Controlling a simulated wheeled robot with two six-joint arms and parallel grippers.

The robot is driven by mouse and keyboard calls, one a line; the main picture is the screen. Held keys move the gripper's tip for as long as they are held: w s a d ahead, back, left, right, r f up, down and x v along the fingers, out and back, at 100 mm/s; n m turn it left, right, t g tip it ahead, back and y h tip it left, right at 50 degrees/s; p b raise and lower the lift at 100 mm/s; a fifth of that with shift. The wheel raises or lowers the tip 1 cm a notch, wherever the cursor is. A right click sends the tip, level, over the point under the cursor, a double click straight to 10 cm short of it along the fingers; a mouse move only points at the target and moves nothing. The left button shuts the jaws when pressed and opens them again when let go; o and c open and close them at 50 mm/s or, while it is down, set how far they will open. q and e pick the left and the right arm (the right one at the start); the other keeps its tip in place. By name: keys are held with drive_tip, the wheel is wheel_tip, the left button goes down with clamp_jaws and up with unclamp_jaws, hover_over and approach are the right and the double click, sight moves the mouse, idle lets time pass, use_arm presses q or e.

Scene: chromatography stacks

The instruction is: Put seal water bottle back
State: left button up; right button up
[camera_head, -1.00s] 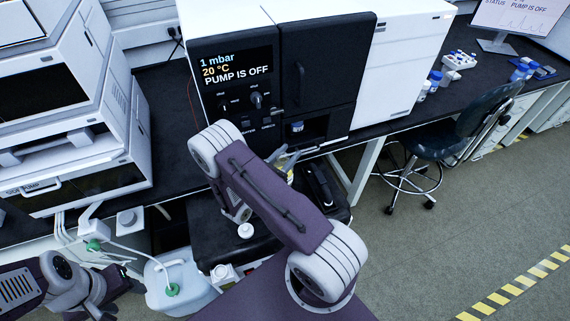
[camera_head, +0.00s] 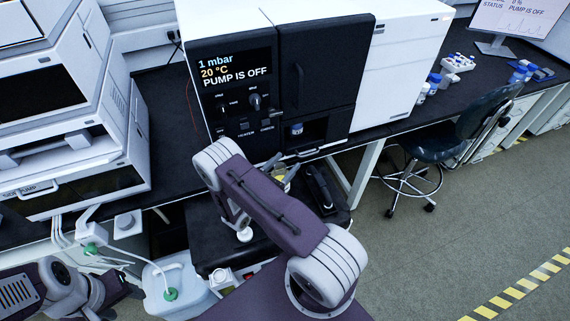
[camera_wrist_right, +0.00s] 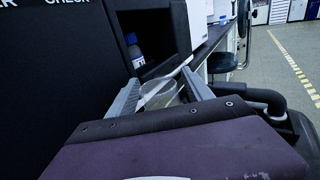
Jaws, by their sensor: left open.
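My right gripper (camera_wrist_right: 160,80) has its two grey fingers on either side of a clear, round-rimmed vessel (camera_wrist_right: 158,96), which fills the gap and seems held. The vessel may be the seal water bottle; no label reads. In the head view my right gripper (camera_head: 287,170) is in front of the black cabinet, partly hidden by my arm, with a small yellow patch at it.
The black cabinet (camera_head: 318,60) reads "PUMP IS OFF". A white canister (camera_head: 185,290) with a green cap and tubes stands low at left. Stacked white instruments (camera_head: 60,110) fill the left. A chair (camera_head: 430,145) and open floor are to the right.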

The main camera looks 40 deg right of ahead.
drive_tip(key=shift+r, duration=0.3)
drive_tip(key=v, duration=1.2)
drive_tip(key=s+r+m+g+y, duration=0.2)
drive_tip(key=s+m+g+y, duration=0.75)
drive_tip(key=s+m, duration=0.2)
drive_tip(key=w+a+r+m+t+y, duration=0.1)
drive_tip(key=a+r+m+t+y, duration=0.3)
drive_tip(key=a+m+y, duration=0.4)
drive_tip(key=shift+w+a+m+t+b, duration=0.25)
drive_tip(key=shift+w+m+t+b, duration=0.1)
drive_tip(key=shift+m+t, duration=0.6)
